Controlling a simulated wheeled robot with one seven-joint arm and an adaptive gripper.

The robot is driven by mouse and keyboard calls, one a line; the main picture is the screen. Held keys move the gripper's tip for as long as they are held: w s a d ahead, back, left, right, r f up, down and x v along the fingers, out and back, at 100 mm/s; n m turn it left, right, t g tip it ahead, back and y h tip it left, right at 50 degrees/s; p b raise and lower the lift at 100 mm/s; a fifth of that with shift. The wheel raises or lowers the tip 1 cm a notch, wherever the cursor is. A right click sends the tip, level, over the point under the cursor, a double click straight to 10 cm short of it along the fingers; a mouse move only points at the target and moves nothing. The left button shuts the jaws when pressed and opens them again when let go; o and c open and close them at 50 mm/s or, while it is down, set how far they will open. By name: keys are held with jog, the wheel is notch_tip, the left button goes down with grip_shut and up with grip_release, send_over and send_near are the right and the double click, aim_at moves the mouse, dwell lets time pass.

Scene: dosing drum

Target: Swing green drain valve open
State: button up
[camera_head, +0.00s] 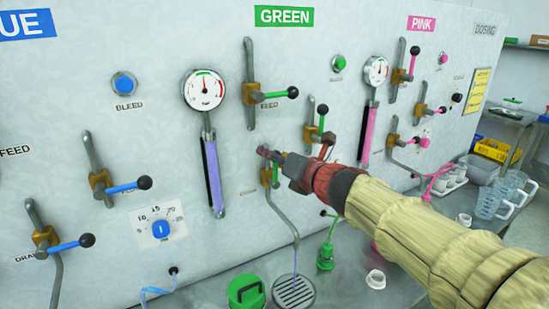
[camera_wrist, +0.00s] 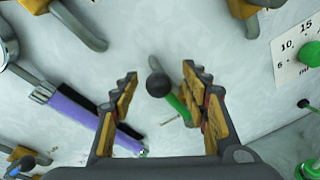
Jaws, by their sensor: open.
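The green drain valve (camera_head: 267,177) is on the panel in the green column, its brass body above a bent spout (camera_head: 284,218). In the head view my gripper (camera_head: 270,156) is in front of it and hides its lever. In the wrist view a green lever (camera_wrist: 180,108) with a black knob (camera_wrist: 157,85) lies between the two fingers of my gripper (camera_wrist: 160,72). The fingers are apart, and I see no clear contact with the lever. A thin purple stream (camera_head: 295,263) shows below the spout tip.
The green feed valve (camera_head: 250,94) is above, another green-handled valve (camera_head: 312,133) above right. A purple sight tube (camera_head: 212,175) is to the left. Blue valves are left, pink ones right.

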jog(key=shift+d, duration=0.1)
jog(key=v, duration=1.2)
